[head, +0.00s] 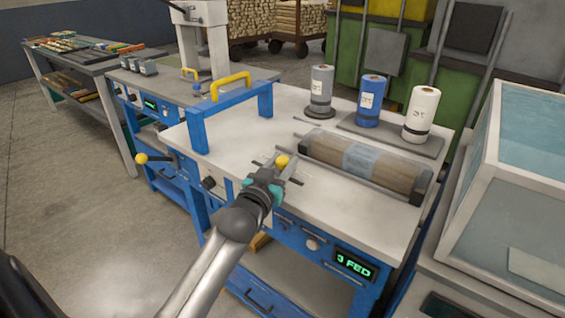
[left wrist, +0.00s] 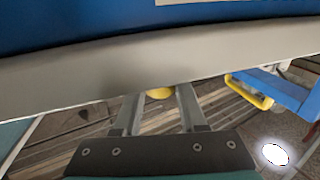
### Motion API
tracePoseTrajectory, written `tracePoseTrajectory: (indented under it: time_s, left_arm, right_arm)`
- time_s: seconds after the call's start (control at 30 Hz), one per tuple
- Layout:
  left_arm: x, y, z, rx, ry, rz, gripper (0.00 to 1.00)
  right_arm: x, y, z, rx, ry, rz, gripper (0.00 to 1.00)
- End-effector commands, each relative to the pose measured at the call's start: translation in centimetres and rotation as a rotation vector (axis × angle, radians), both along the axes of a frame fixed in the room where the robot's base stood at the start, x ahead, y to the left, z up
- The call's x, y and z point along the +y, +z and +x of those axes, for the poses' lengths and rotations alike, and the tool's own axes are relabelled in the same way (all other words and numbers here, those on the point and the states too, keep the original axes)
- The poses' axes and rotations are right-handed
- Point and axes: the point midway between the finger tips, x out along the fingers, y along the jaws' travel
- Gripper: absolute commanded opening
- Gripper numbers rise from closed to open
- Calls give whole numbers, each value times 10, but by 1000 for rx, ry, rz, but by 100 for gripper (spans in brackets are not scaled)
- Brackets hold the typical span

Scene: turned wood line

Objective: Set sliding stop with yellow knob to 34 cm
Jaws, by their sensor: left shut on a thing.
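In the head view my left gripper (head: 281,167) is over the near side of the white-topped blue bench (head: 236,146). It is shut on the yellow knob (head: 282,160), which shows between its fingertips. In the left wrist view the knob (left wrist: 160,93) also sits between the two grey fingers. The body of the sliding stop is mostly hidden behind the gripper and cannot be made out. No centimetre scale can be read. My right gripper is not in view.
Right of the gripper lies a wooden cylinder (head: 388,173) in a dark cradle. A blue frame with a yellow handle (head: 230,85) stands left. Grey, blue (head: 370,101) and white bottles stand behind. A lever with another yellow knob (head: 141,158) juts out left. A display (head: 353,264) reads "3 FED".

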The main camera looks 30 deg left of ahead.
Motion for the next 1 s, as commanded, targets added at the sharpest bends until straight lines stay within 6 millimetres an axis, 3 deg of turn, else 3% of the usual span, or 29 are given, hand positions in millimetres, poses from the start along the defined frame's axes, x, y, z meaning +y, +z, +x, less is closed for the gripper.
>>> tracePoseTrajectory:
  time_s: [0.23,0.5,0.63,1.0]
  left_arm:
    - [11,-1,1,5,0,2,0]
    - [61,-1,5,7,1,6,0]
    - [78,-1,6,6,1,3,0]
    - [87,-1,6,3,5,1,0]
  right_arm:
    - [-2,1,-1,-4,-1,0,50]
    - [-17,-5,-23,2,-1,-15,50]
    - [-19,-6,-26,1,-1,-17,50]
    - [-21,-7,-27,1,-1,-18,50]
